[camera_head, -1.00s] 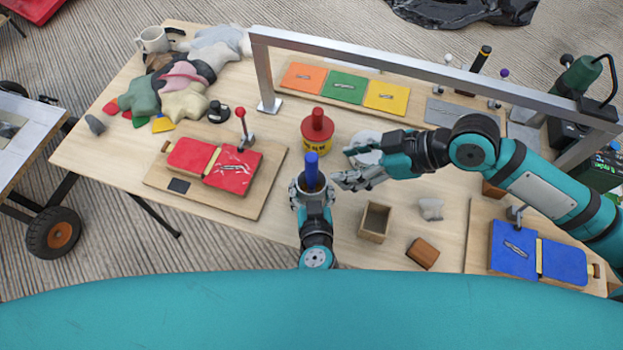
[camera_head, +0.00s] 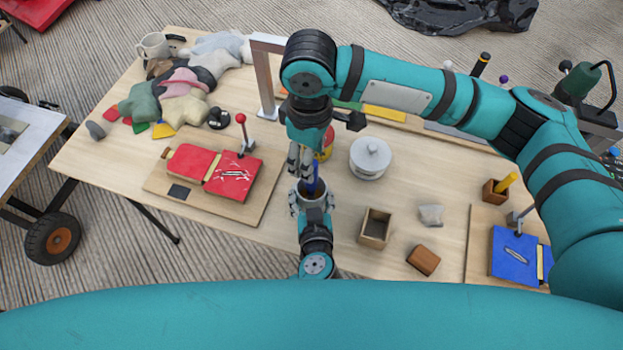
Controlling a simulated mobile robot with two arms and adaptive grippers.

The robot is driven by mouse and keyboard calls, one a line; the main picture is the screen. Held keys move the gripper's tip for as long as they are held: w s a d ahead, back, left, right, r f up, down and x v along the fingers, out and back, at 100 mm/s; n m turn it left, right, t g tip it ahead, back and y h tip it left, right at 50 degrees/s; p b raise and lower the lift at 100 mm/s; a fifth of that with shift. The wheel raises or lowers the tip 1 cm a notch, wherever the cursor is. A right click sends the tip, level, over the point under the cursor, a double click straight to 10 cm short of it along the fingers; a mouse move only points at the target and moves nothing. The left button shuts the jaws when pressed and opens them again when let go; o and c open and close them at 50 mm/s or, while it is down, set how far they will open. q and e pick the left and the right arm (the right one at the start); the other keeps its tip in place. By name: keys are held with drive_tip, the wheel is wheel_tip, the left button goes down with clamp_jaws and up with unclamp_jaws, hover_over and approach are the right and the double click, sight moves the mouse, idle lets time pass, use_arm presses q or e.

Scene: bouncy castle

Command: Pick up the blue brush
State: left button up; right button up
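The blue brush (camera_head: 315,178) stands upright in a small dark-mouthed cup (camera_head: 312,197) near the table's front edge, in the head view. My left gripper (camera_head: 312,203) comes from the front edge with its fingers around the cup, shut on it. My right gripper (camera_head: 301,163) hangs just behind and above the cup, its fingers beside the top of the brush. Whether its fingers touch the brush or are closed on it cannot be made out. My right arm hides part of the table behind.
A red pot (camera_head: 328,143) is partly hidden behind my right gripper. A white lidded pot (camera_head: 370,158), an open wooden box (camera_head: 375,229) and a brown block (camera_head: 423,260) stand to the right. A board with red pads (camera_head: 236,177) lies left. A metal frame (camera_head: 264,80) stands behind.

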sight(311, 189)
wheel_tip(311, 189, down, 8)
drive_tip(key=shift+d+r, duration=0.1)
drive_tip(key=shift+r, duration=0.1)
drive_tip(key=shift+c, duration=0.3)
clamp_jaws()
